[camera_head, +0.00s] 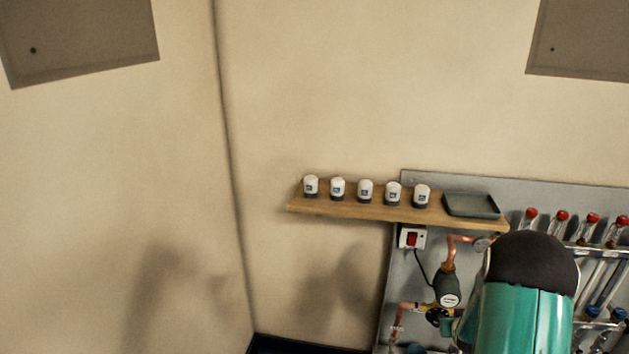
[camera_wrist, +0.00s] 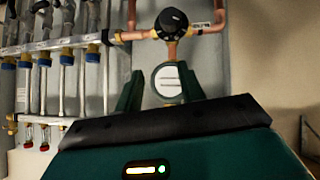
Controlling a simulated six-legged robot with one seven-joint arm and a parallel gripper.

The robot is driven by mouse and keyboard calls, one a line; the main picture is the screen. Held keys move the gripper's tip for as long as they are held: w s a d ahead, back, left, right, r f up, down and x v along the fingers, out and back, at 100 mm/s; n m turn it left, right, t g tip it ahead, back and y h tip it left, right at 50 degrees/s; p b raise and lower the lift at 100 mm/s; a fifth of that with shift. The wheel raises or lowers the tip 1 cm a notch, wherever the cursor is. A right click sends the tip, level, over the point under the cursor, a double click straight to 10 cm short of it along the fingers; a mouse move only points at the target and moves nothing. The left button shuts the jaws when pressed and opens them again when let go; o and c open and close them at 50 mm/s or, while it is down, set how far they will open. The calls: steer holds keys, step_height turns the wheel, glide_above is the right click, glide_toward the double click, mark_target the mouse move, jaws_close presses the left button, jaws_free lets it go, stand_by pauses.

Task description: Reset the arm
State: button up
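My gripper (camera_wrist: 159,80) shows in the wrist view as two dark green fingers standing apart with nothing clamped between them. A round device with a white face (camera_wrist: 168,80) shows between and beyond the fingers; I cannot tell whether either finger touches it. In the head view my arm (camera_head: 522,318), teal with a black cap, reaches up at the lower right in front of the panel. It hides part of the piping, and my gripper's fingers cannot be made out clearly there.
A grey panel (camera_head: 560,192) carries copper pipes (camera_head: 451,252), a pump (camera_head: 447,290), a red switch (camera_head: 412,238) and red-capped tubes (camera_head: 561,222). A wooden shelf (camera_head: 345,208) holds several white-and-dark cups (camera_head: 365,191) and a dark tray (camera_head: 471,205).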

steer(key=s+a+r+g+y, duration=0.1)
steer(key=s+a+r, duration=0.2)
steer(key=a+r, duration=0.75)
steer(key=s+a+r+y, duration=0.1)
steer(key=s+a+r, duration=0.45)
steer(key=r, duration=0.75)
steer(key=s+a+r+n+g+y, duration=0.1)
steer(key=s+a+r, duration=0.3)
steer(key=s+a, duration=0.3)
steer(key=s+a+r+n+g+y, duration=0.1)
steer(key=s+a+r, duration=0.3)
steer(key=s+a, duration=0.4)
steer(key=s, duration=0.4)
steer(key=shift+s+r+n, duration=0.15)
steer(key=shift+r+n, duration=0.15)
steer(key=shift+r, duration=0.05)
steer(key=shift+a, duration=0.1)
